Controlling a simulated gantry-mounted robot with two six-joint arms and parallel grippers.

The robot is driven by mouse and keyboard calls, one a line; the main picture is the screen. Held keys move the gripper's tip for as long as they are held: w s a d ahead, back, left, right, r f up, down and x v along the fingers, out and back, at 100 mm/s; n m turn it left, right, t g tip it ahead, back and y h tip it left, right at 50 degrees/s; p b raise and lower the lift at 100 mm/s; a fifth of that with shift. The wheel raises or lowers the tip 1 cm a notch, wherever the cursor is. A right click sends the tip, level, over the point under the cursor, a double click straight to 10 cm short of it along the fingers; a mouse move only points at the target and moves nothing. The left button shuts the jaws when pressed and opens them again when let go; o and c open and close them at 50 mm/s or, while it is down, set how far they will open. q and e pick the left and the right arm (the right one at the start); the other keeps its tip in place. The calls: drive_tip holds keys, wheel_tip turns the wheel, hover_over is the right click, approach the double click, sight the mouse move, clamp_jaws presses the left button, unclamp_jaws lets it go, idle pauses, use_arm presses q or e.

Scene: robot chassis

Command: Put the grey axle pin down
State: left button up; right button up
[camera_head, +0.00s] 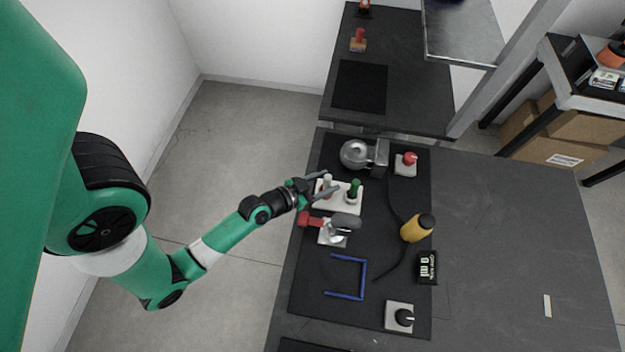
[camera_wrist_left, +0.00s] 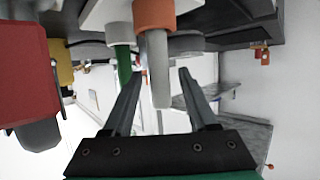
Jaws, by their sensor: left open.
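The grey axle pin (camera_wrist_left: 159,75) stands in an orange collar (camera_wrist_left: 154,14) on a white block, in the left wrist view, which looks upside down. In the head view the white block (camera_head: 345,207) lies on the dark mat, with the pin partly hidden by the gripper. My left gripper (camera_head: 329,188) is open, its fingers on either side of the grey pin; it also shows in the left wrist view (camera_wrist_left: 160,74). No grip on the pin shows. A green pin (camera_head: 354,186) stands in a white collar on the same block. My right gripper is out of view.
A red-handled tool (camera_head: 312,221) lies close in front of the block. A round metal device (camera_head: 356,153) stands behind it. The right part of the table (camera_head: 500,240) is mostly clear.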

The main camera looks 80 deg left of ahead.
use_arm(q)
drive_tip(key=b+v, duration=0.2)
drive_tip(key=v, duration=0.9)
drive_tip(key=shift+b, duration=0.4)
drive_tip(key=shift+s, duration=0.15)
